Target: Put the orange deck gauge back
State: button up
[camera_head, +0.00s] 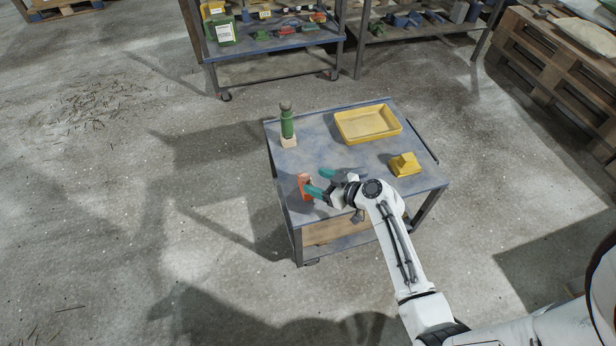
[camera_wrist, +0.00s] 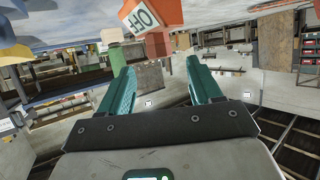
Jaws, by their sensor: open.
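The orange deck gauge (camera_head: 304,185) stands near the front left edge of the blue-grey cart top (camera_head: 340,152). In the wrist view the orange gauge (camera_wrist: 158,14) shows at the top, with a white label on its face, beyond the fingertips. My gripper (camera_head: 319,182) has teal fingers and is just right of the gauge, one finger close beside it. In the wrist view my gripper (camera_wrist: 159,66) is open, with nothing between its fingers. Whether a finger touches the gauge cannot be told.
A green bottle-like tool (camera_head: 287,122) stands on a pale wooden block at the cart's back left. A yellow tray (camera_head: 341,138) lies at the back, and a yellow block (camera_head: 404,165) sits at the right. A shelf trolley (camera_head: 275,47) with tools and pallets (camera_head: 556,75) stand beyond.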

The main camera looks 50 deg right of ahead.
jog(key=v, duration=0.6)
jog(key=s+a+f+n+g+y, duration=0.1)
jog(key=s+a+g+y, duration=0.15)
jog(key=a, duration=0.35)
jog(key=s+a+n+g+y, duration=0.1)
jog(key=s+a+g, duration=0.1)
jog(key=a+g, duration=0.3)
jog(key=s+a+r+m+g+h, duration=0.1)
jog(key=s+a+r+g+h, duration=0.1)
jog(key=s, duration=0.3)
jog(key=s+a+r+m+g+h, duration=0.1)
jog(key=s+a+r+g+h, duration=0.1)
jog(key=s, duration=0.4)
jog(key=shift+s+m+g, duration=0.2)
jog(key=shift+m+g, duration=0.2)
jog(key=shift+g, duration=0.15)
jog(key=shift+r, duration=0.3)
notch_tip(320, 180, up, 9)
jog(key=p, duration=0.9)
jog(key=shift+f, duration=0.15)
